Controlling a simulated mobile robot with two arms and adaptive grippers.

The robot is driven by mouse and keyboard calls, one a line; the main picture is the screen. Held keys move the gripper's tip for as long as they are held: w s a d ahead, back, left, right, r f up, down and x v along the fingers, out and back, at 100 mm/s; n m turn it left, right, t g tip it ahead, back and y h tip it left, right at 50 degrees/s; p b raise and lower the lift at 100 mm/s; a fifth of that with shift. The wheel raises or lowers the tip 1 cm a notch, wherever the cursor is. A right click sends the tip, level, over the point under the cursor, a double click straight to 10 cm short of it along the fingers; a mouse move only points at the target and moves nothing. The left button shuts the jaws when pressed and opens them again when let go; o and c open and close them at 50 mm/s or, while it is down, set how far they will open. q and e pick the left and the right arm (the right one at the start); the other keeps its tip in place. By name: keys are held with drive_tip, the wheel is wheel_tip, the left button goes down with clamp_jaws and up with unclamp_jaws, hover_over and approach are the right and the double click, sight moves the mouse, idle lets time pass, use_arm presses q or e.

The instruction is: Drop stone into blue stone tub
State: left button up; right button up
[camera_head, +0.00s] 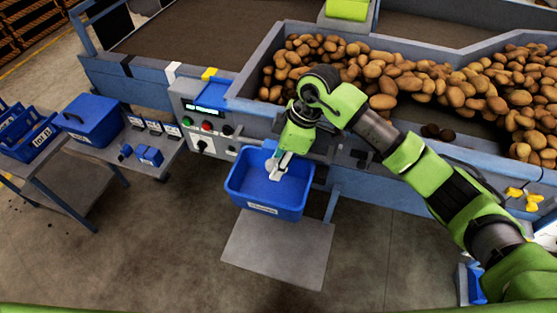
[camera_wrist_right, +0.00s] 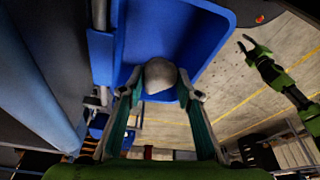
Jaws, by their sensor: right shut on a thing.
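A grey, rounded stone (camera_wrist_right: 160,74) sits between the fingertips of my right gripper (camera_wrist_right: 168,92) in the right wrist view. My right gripper (camera_head: 278,168) is shut on it. In the head view, gripper and stone are over the open top of the blue stone tub (camera_head: 265,208), which has a white label on its front. The tub's blue wall (camera_wrist_right: 212,35) also shows behind the stone in the wrist view. The stone is mostly hidden by the fingers in the head view. My left gripper (camera_wrist_right: 246,46) shows small in the wrist view, apart from the tub, with its fingers spread.
The tub stands at the grader's front, above a grey plate (camera_head: 278,250). Many potatoes (camera_head: 400,85) lie on the grader bed behind. A control panel (camera_head: 205,118) is left of the tub. Blue bins (camera_head: 92,118) stand on a side table farther left.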

use_arm(q)
drive_tip(key=shift+d, duration=0.15)
use_arm(e)
drive_tip(key=o, duration=1.3)
drive_tip(key=shift+c, duration=0.2)
use_arm(q)
drive_tip(key=shift+s, duration=0.15)
use_arm(e)
drive_tip(key=shift+r, duration=0.1)
drive_tip(key=v, duration=1.2)
drive_tip(key=shift+s, duration=0.1)
